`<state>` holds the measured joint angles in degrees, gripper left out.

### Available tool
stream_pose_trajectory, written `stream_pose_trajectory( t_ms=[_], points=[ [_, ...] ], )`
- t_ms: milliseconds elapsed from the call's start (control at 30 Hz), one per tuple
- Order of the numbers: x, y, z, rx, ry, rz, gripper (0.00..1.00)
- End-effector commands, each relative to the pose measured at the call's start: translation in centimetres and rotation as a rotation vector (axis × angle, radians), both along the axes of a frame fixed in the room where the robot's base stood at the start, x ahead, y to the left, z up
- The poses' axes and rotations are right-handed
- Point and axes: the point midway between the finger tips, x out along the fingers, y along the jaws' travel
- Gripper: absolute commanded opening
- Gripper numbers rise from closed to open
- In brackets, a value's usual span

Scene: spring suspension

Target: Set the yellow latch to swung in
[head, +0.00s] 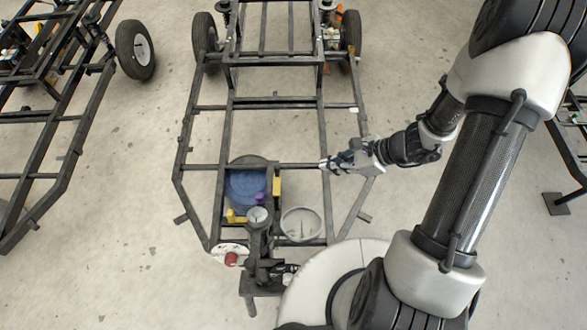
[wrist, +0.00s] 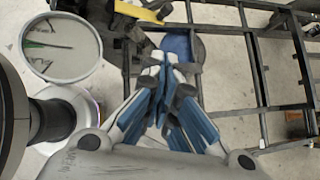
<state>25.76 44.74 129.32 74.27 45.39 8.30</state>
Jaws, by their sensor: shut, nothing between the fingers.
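A yellow piece (head: 276,187) stands upright on the dark frame, at the right edge of the blue round part, and shows as a yellow bar (wrist: 140,12) at the top of the wrist view. A second yellow piece (head: 236,216) lies lower left of it; I cannot tell for certain which is the latch. My gripper (head: 325,166) is to the right of and slightly above the upright yellow piece, apart from it. In the wrist view its blue-padded fingers (wrist: 166,62) are together and empty.
A gauge (head: 258,215) on a dark post and a red knob (head: 231,259) are nearby. Dark frame bars (head: 275,100) extend upward. Bare floor (head: 275,140) shows between them.

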Motion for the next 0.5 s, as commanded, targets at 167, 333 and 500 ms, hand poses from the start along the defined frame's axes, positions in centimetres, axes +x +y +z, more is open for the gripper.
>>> stream_pose_trajectory(
  t_ms=[167, 333, 500],
  points=[
    [0.2, 1.0, -1.1, 0.001, 0.002, 0.004, 0.0],
    [0.7, 3.1, -3.5, 0.001, 0.003, 0.007, 0.0],
    [1.4, 5.6, -6.2, 0.001, 0.003, 0.006, 0.0]
  ],
)
